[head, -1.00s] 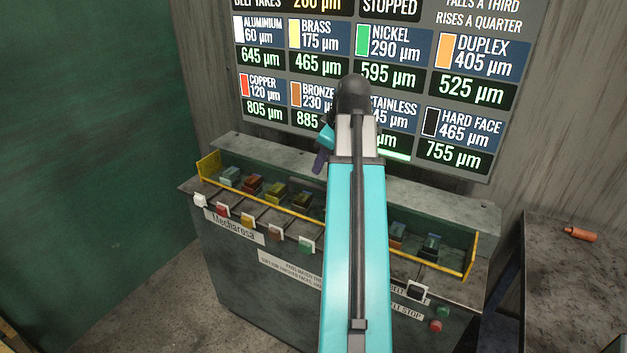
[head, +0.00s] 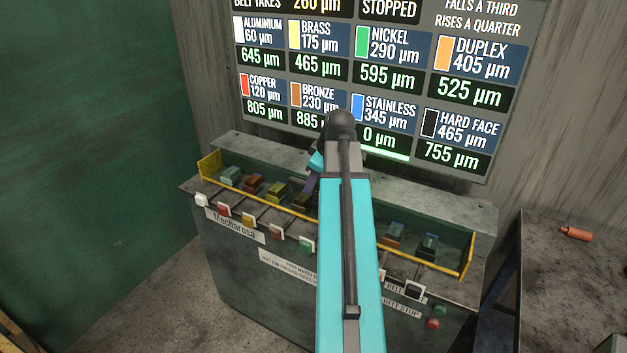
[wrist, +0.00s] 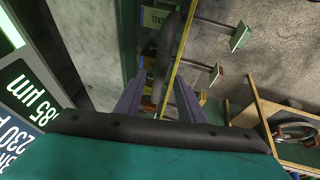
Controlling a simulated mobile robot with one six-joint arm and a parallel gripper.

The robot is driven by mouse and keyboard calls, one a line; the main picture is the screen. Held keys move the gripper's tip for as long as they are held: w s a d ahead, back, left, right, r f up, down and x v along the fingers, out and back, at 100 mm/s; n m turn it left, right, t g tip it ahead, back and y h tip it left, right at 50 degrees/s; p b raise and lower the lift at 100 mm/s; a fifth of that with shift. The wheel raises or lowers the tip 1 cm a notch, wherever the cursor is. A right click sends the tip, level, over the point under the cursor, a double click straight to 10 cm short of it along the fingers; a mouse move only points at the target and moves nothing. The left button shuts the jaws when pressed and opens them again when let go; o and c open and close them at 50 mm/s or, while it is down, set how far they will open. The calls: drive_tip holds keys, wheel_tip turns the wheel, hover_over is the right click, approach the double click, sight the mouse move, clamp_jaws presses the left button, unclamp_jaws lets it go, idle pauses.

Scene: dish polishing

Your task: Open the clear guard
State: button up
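The clear guard (head: 467,258) shows mainly by its yellow edging, a low frame along the front and ends of the bench top. Its clear panel is hard to make out. The yellow edge also shows in the wrist view (wrist: 176,62). It is down over the row of coloured blocks. My gripper (wrist: 160,105) has its two purple fingers apart, with nothing clearly held between them. The yellow edge and a dark bar show beyond and between the fingers; contact cannot be told. In the head view my arm hides most of the gripper and the guard's middle.
Several blocks (head: 275,193) sit behind the guard, and coloured tabs (head: 223,211) stick out along the bench front. A lit board (head: 380,90) hangs behind. Red (head: 433,324) and green buttons are at lower right. A side table (head: 575,270) holds an orange piece (head: 577,233).

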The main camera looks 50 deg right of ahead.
drive_tip(key=shift+x, duration=0.85)
drive_tip(key=shift+c, duration=0.5)
clamp_jaws()
